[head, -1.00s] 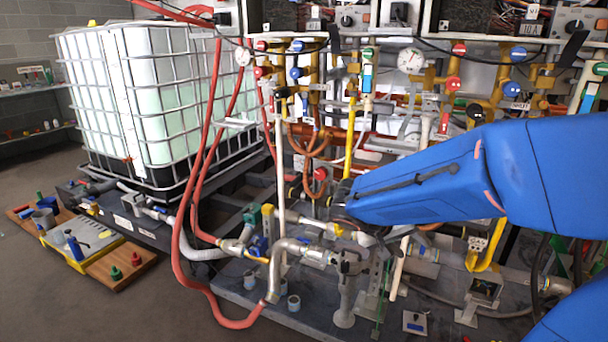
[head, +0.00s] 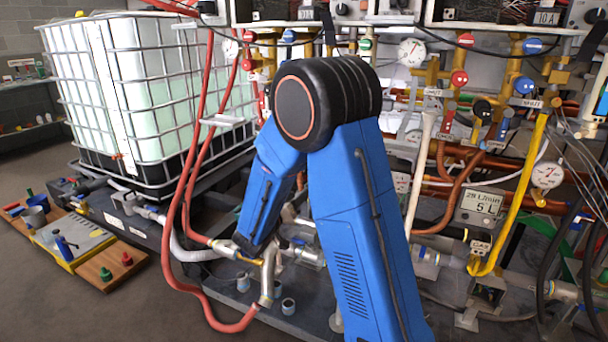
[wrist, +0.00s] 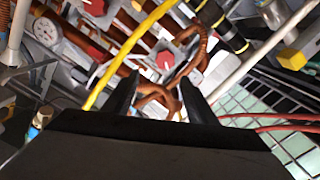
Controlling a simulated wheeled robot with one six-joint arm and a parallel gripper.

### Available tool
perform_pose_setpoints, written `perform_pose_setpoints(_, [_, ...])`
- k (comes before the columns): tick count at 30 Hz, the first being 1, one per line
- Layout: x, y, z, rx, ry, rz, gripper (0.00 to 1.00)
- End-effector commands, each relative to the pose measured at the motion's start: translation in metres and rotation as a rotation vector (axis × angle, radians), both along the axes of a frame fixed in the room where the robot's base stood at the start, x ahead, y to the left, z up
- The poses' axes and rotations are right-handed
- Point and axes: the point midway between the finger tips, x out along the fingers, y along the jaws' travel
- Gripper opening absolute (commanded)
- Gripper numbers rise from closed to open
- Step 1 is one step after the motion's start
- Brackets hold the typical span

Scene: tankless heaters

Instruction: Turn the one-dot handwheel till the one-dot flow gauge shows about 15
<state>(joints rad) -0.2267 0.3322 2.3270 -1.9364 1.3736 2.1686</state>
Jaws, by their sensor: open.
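My gripper (wrist: 160,92) is open in the wrist view. Its two dark fingers stand apart, with a brown looped pipe (wrist: 157,97) showing between and beyond them; contact cannot be told. In the head view my blue arm folds down at the centre, and the fingers cannot be made out. Red handwheels show at the right of the head view, one on a yellow pipe (head: 459,79). A red hexagonal wheel (wrist: 168,60) lies beyond the fingertips in the wrist view. No dot marks are readable, so I cannot tell the one-dot handwheel or gauge.
A grey display (head: 480,206) appears to read 29 L/min and 5 L. Round white dials (head: 412,52) sit among crowded pipes. Red hoses (head: 190,150) hang left of my arm. A caged white tank (head: 150,90) stands left.

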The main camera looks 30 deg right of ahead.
Motion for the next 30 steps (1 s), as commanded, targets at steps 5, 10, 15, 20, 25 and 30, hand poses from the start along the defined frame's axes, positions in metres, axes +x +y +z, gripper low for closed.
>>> perform_pose_setpoints(5, [0.01, 0.003, -0.004, 0.0, -0.019, 0.024, 0.52])
perform_pose_setpoints(10, [0.02, -0.012, -0.003, -0.001, -0.019, 0.021, 0.52])
perform_pose_setpoints(15, [0.038, -0.036, -0.004, 0.0, -0.018, 0.019, 0.52])
perform_pose_setpoints(20, [0.055, -0.058, -0.004, -0.001, -0.018, 0.02, 0.52])
perform_pose_setpoints(25, [0.074, -0.082, -0.004, 0.0, -0.018, 0.02, 0.52])
perform_pose_setpoints(30, [0.091, -0.104, -0.004, 0.001, -0.018, 0.021, 0.52])
